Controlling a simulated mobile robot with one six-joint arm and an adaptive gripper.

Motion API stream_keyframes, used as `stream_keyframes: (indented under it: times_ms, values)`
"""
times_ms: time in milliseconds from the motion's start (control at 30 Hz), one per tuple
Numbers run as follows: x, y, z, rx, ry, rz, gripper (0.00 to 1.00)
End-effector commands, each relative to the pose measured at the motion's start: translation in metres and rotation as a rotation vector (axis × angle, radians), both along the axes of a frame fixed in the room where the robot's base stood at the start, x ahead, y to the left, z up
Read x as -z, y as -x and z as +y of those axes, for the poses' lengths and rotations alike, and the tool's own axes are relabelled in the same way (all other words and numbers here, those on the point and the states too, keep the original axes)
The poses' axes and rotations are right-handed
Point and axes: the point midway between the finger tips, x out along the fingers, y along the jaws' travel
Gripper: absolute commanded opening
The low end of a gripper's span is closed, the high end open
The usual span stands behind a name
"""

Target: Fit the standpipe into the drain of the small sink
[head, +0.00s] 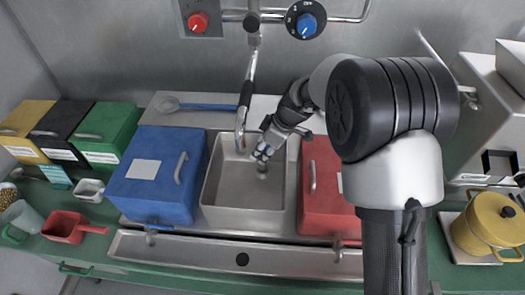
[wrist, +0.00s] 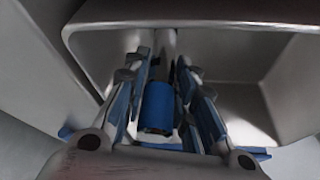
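The small sink (head: 243,218) is a grey metal basin between a blue box and a red box. My gripper (head: 263,153) reaches down into its back right part. In the wrist view my gripper's fingers (wrist: 163,62) stand on both sides of a grey standpipe with a blue sleeve (wrist: 158,106), and look closed on it. In the head view the standpipe's lower end (head: 262,170) shows just below the fingertips. The sink's drain cannot be made out; the pipe and fingers cover that area. I cannot tell whether the pipe's end touches the sink floor.
The faucet spout (head: 240,138) hangs close to the left of my gripper. The blue box (head: 150,198) and the red box (head: 322,210) flank the sink. A long metal trough (head: 190,251) with a dark round hole runs in front. The sink's front half is clear.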

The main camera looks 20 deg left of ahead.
Motion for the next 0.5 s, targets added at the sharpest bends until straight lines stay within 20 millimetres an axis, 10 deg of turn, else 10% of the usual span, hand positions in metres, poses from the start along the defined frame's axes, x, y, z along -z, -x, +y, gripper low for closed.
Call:
stream_keyframes:
  times_ms: [500]
  values:
    - [-0.0009,0.0,0.0001,0.0,0.0,0.0,0.42]
